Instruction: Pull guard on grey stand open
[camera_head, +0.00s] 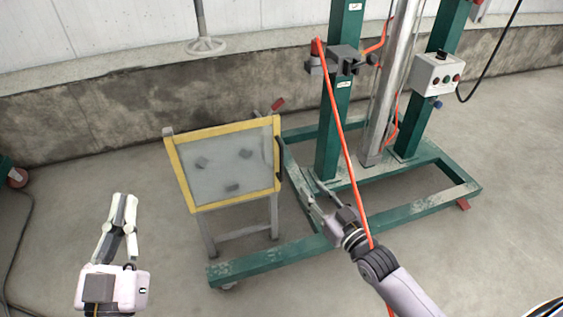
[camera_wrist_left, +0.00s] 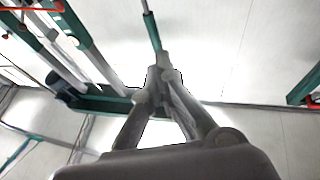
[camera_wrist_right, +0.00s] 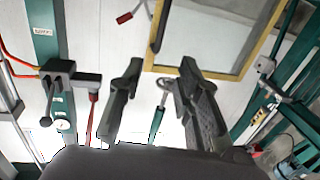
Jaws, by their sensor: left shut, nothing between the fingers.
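The guard is a translucent panel in a yellow frame (camera_head: 172,165) on a grey stand (camera_head: 207,236), left of the green machine. It also shows at the top of the right wrist view (camera_wrist_right: 238,72). A dark handle (camera_head: 280,158) is on its right edge. My right gripper (camera_head: 312,188) is open and empty, right of the guard and apart from it. In the right wrist view its two fingers (camera_wrist_right: 158,78) are spread, with the guard beyond them. My left gripper (camera_head: 125,197) is shut and empty, left of the stand; its fingertips (camera_wrist_left: 162,76) meet in the left wrist view.
The green machine base (camera_head: 410,212) lies right of and in front of the stand. A taut orange hose (camera_head: 340,130) crosses near my right arm. A control box (camera_head: 438,75) is on the right post. Open floor lies left of the stand.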

